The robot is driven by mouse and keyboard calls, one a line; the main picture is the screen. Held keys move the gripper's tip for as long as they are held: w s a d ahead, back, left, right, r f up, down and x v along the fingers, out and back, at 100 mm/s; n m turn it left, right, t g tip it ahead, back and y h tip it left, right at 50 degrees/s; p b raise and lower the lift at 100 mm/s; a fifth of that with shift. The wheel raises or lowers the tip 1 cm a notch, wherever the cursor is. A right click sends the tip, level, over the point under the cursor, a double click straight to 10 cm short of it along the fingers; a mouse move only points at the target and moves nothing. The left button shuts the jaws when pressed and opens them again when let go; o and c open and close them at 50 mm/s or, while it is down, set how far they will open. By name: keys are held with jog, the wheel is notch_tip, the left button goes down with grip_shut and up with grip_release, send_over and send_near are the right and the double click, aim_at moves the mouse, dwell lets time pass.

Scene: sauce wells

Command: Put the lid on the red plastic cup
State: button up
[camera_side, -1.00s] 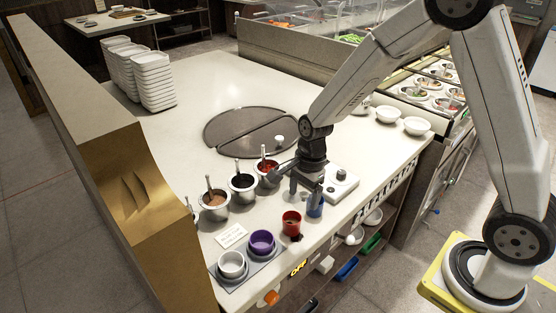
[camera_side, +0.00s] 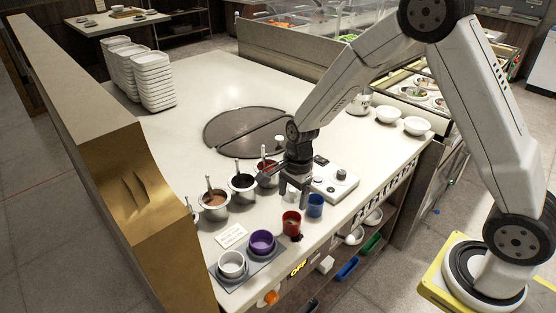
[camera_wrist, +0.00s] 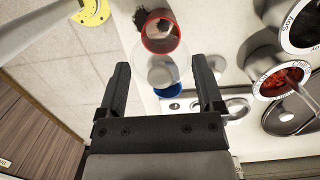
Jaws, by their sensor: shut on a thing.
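The red plastic cup (camera_side: 291,223) stands upright near the counter's front edge, with the blue cup (camera_side: 315,206) just to its right. My gripper (camera_side: 293,200) is above and slightly behind the red cup in the side view. It is shut on the lid (camera_wrist: 161,72), a pale translucent disc between the fingertips in the wrist view. The lid overlaps the near part of the red cup (camera_wrist: 161,32) and partly covers the blue cup (camera_wrist: 168,91) there. The side view does not clearly show the lid or its gap above the cup.
A grey tray (camera_side: 247,277) with white and purple cups stands to the left. Several sauce wells (camera_side: 214,204) line the counter behind. A white control box (camera_side: 336,181) stands behind and right of the blue cup. A dark round griddle (camera_side: 230,125) lies farther back.

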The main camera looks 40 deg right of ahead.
jog(key=shift+f, duration=2.35)
jog(key=shift+f, duration=0.2)
dwell(0.5)
jog(key=o, duration=0.9)
jog(key=shift+o, duration=0.2)
jog(key=shift+r, duration=0.15)
jog(key=shift+r, duration=3.35)
